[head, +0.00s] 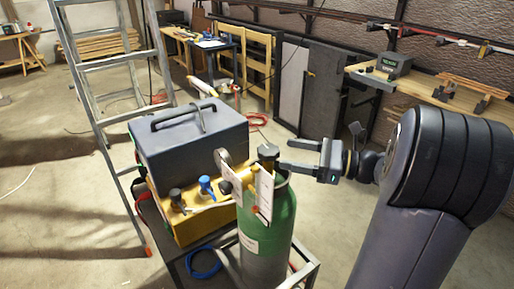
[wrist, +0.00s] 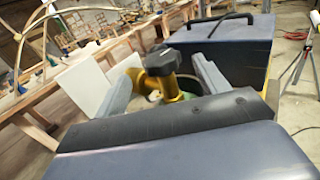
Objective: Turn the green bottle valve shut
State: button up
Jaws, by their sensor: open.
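The green bottle (head: 268,222) stands upright on a cart in the head view, with a grey lower part. Its dark valve knob (head: 268,152) sits at the top; in the wrist view the black knob (wrist: 163,62) shows on a brass valve body (wrist: 165,86). My gripper (head: 286,155) comes from the right at knob height, its fingers pointing left. It is open. In the wrist view one finger shows on each side of the valve, with gaps between them and the knob; I see no contact. The bottle's body is mostly hidden in the wrist view.
A grey machine with a handle (head: 190,135) stands left of the bottle on a yellow unit (head: 205,215) with knobs. White tags (head: 265,196) hang by the bottle's neck. A ladder (head: 100,110) stands at left. A workbench (head: 435,97) is at back right.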

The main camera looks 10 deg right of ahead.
aim_at(261, 148)
jog(key=p+x, duration=0.1)
jog(key=x, duration=0.7)
jog(key=shift+w+a, duration=0.15)
jog(key=shift+a, duration=0.05)
jog(key=c, duration=1)
jog(key=shift+o, duration=0.2)
